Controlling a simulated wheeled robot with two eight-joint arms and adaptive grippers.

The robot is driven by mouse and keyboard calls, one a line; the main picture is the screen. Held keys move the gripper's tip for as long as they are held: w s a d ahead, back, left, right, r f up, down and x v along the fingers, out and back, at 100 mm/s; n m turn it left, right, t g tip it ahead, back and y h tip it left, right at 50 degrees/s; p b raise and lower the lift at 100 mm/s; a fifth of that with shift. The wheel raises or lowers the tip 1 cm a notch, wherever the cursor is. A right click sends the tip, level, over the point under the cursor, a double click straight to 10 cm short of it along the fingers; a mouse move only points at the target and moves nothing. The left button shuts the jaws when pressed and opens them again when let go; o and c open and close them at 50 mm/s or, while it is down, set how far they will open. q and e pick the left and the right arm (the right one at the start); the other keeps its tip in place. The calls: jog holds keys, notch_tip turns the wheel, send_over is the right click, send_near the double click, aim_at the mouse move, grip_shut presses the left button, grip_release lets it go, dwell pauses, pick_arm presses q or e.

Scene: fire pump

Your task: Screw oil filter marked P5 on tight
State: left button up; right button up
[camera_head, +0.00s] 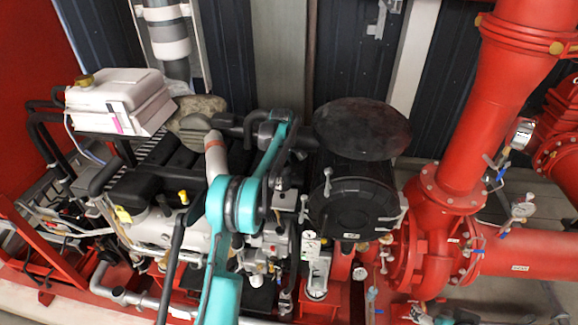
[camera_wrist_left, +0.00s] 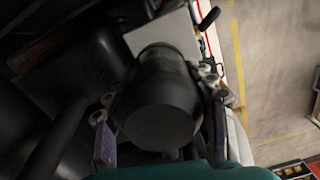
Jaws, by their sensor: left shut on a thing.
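The left wrist view shows a dark, smooth cylinder (camera_wrist_left: 160,105), which I take to be the oil filter, seen toward one rounded end. No P5 marking is readable on it. My left gripper (camera_wrist_left: 158,118) is shut on it, with one finger on each side. In the head view, my teal left arm reaches up over the middle of the engine, and its far end is among dark parts. I cannot make out the filter there. The filter's mount and thread are hidden, so I cannot tell how it sits. My right gripper is not clearly in view.
The engine (camera_head: 150,215) with hoses and pipes crowds around my left arm. A large black drum-shaped housing (camera_head: 350,210) stands just right of it. Large red pump pipes (camera_head: 500,100) fill the right side. A white tank (camera_head: 118,100) sits at upper left.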

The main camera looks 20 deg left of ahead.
pick_arm(q)
jog(key=shift+s+a, duration=0.1)
jog(key=shift+s, duration=0.5)
jog(key=shift+s+f+b, duration=0.15)
jog(key=shift+f+b, duration=0.05)
jog(key=shift+b, duration=0.2)
jog(key=f, duration=0.1)
jog(key=w+f+b, duration=0.1)
jog(key=f, duration=0.1)
jog(key=shift+f+b, duration=0.3)
jog(key=shift+b, duration=0.15)
jog(key=shift+s+f, duration=0.1)
jog(key=shift+s, duration=0.2)
pick_arm(e)
jog(key=f, duration=0.1)
jog(key=s+f, duration=0.1)
jog(key=shift+f, duration=0.35)
pick_arm(q)
jog(key=shift+w, duration=0.2)
pick_arm(e)
jog(key=shift+w, duration=0.1)
